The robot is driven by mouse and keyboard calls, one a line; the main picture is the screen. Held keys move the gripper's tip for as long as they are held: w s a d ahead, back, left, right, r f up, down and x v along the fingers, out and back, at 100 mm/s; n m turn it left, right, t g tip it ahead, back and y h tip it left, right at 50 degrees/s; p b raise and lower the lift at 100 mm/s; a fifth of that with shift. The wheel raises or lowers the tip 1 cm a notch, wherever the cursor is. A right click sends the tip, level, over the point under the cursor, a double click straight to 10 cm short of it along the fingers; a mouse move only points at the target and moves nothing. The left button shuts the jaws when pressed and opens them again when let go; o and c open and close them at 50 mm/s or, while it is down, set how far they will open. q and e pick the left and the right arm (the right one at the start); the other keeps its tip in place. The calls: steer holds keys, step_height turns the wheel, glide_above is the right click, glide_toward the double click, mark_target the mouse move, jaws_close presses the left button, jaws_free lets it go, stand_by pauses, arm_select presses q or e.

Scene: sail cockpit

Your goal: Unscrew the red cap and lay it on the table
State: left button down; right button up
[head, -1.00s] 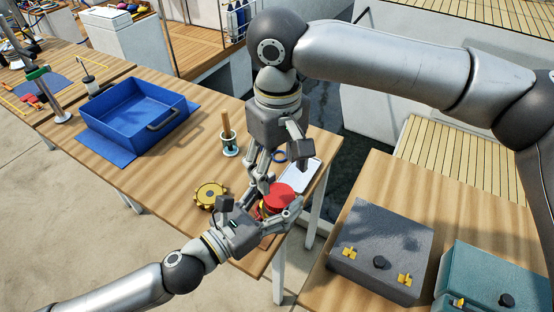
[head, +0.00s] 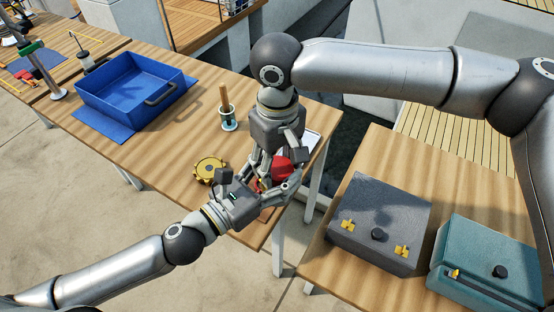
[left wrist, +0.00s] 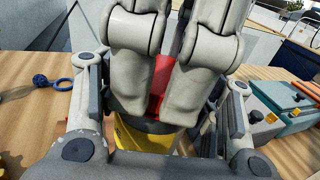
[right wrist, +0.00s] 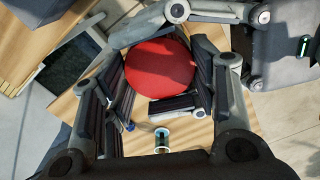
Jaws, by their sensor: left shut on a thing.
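The red cap (head: 282,169) is a round disc on top of a yellow container (left wrist: 140,137) by the table's near right corner. My left gripper (head: 279,192) is shut around the container's side, and the fingers hide much of it. My right gripper (head: 264,180) comes from above, with its fingers on either side of the cap. In the right wrist view, the cap (right wrist: 160,75) sits between those fingers. I cannot tell whether they press on it. In the left wrist view, they hide most of the cap (left wrist: 161,78).
A gold toothed wheel (head: 209,171) lies left of the grippers on the wooden table (head: 165,150). A holder with a wooden handle (head: 227,123) stands behind it. A blue tray (head: 100,100) stands farther left. Grey (head: 385,205) and teal (head: 490,245) cases sit on the right table.

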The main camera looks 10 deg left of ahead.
steer(key=shift+s+a, duration=0.1)
steer(key=c, duration=0.4)
steer(key=shift+s+n, duration=0.1)
steer(key=shift+n, duration=1.6)
steer(key=shift+c, duration=0.2)
steer(key=o, duration=1.1)
steer(key=shift+r, duration=2.3)
